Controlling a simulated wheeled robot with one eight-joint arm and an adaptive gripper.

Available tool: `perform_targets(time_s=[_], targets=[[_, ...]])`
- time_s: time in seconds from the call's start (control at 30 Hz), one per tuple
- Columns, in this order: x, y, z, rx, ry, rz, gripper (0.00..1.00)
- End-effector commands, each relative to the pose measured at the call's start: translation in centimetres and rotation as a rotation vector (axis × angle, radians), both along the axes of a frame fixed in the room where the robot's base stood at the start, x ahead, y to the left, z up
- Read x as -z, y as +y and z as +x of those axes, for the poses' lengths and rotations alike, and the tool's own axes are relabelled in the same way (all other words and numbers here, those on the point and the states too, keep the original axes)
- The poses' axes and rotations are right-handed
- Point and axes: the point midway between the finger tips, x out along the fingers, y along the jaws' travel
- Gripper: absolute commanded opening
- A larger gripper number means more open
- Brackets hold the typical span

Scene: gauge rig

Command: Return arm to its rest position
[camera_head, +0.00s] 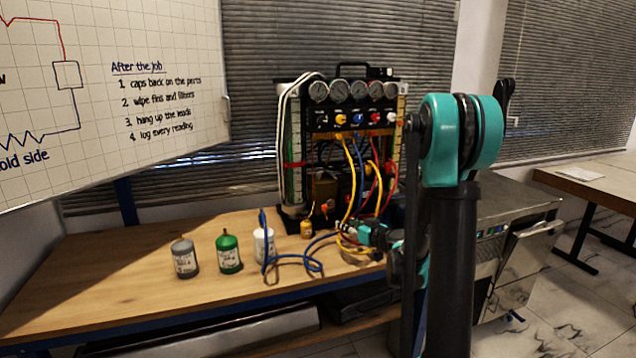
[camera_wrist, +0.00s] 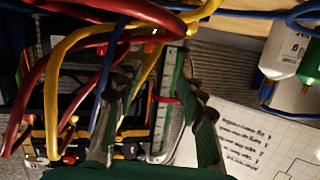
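My gripper (camera_head: 352,232) is low in front of the gauge rig (camera_head: 340,135), beside its yellow, blue and red hoses, partly hidden by my arm. In the wrist view my gripper (camera_wrist: 150,78) has its two fingers spread apart, with nothing visible held between them. Red, yellow and blue hoses (camera_wrist: 92,62) cross close to the fingers there. I cannot tell whether any hose touches them. The rig has a row of dial gauges on top and coloured knobs below.
The wooden bench (camera_head: 110,265) holds a grey bottle (camera_head: 184,259), a green bottle (camera_head: 229,254) and a white bottle (camera_head: 263,246). A blue hose (camera_head: 300,262) loops on the bench beside the white bottle. A whiteboard (camera_head: 110,80) hangs at left. The bench's left part is clear.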

Motion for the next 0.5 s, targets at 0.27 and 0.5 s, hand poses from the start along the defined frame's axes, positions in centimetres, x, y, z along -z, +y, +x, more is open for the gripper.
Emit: perform_targets(time_s=[0.27, 0.5], targets=[[1.7, 2.4, -10.0, -0.053, 0.297, -0.067, 0.40], [4.9, 1.3, -19.4, 0.018, 0.574, -0.148, 0.40]])
